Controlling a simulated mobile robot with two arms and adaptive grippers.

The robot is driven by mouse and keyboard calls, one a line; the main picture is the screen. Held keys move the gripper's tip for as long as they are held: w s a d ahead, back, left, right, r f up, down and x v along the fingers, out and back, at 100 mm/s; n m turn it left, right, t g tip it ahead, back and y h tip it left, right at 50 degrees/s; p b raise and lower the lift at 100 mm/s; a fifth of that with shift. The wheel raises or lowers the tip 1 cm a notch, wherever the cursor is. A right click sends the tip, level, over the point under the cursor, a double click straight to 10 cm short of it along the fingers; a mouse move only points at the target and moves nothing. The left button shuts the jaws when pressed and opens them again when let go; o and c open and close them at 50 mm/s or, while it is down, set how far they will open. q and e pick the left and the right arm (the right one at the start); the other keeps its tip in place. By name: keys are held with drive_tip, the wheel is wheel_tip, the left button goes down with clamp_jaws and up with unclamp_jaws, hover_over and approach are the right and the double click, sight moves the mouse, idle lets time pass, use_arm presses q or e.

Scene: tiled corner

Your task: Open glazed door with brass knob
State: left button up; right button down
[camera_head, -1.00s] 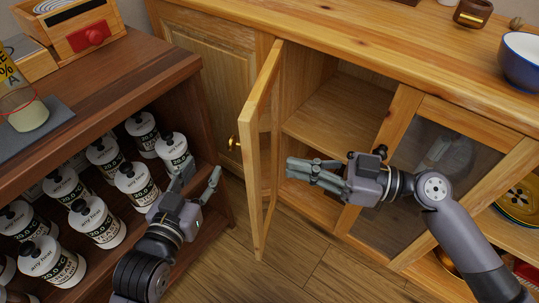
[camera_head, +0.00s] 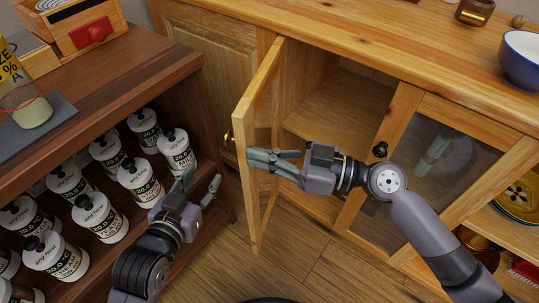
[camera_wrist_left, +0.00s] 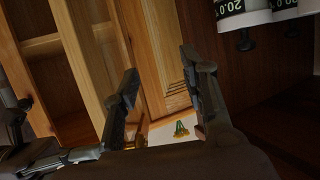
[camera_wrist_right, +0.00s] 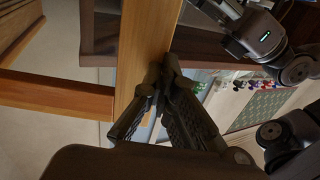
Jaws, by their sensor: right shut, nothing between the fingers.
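The glazed door (camera_head: 246,190) stands swung out from the cabinet, with the cabinet interior (camera_head: 340,108) showing beside it. The brass knob (camera_head: 228,138) shows at the door's left edge, on its outer side. My right gripper (camera_head: 252,160) is shut and empty, with its fingertips at the inner side of the door; whether they touch is unclear. In the right wrist view the shut fingers (camera_wrist_right: 168,75) lie close to the wooden door frame (camera_wrist_right: 146,40). My left gripper (camera_head: 202,183) is open and empty, left of the door; its spread fingers also show in the left wrist view (camera_wrist_left: 158,80).
A dark wooden shelf (camera_head: 195,75) with several white bottles (camera_head: 137,178) stands close on the left. A second glazed door (camera_head: 440,150) with a black knob (camera_head: 380,149) is shut on the right. A blue bowl (camera_head: 522,62) sits on the cabinet top. Wooden floor (camera_head: 305,255) is clear below.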

sight(244, 154)
drive_tip(key=a, duration=0.1)
drive_tip(key=a+t+p, duration=0.1)
drive_tip(key=a+m, duration=0.1)
drive_tip(key=shift+w+a+p, duration=0.2)
drive_tip(key=shift+w+p, duration=0.05)
drive_tip(key=shift+p, duration=0.05)
use_arm(q)
drive_tip(key=s+a+f+g+y, duration=0.1)
drive_tip(key=s+a+f+g, duration=0.1)
drive_tip(key=s+f+g, duration=0.1)
wheel_tip(244, 154, down, 2)
drive_tip(key=shift+s+f+g, duration=0.25)
drive_tip(key=shift+s+g, duration=0.15)
drive_tip(key=shift+s, duration=0.1)
drive_tip(key=shift+d, duration=0.1)
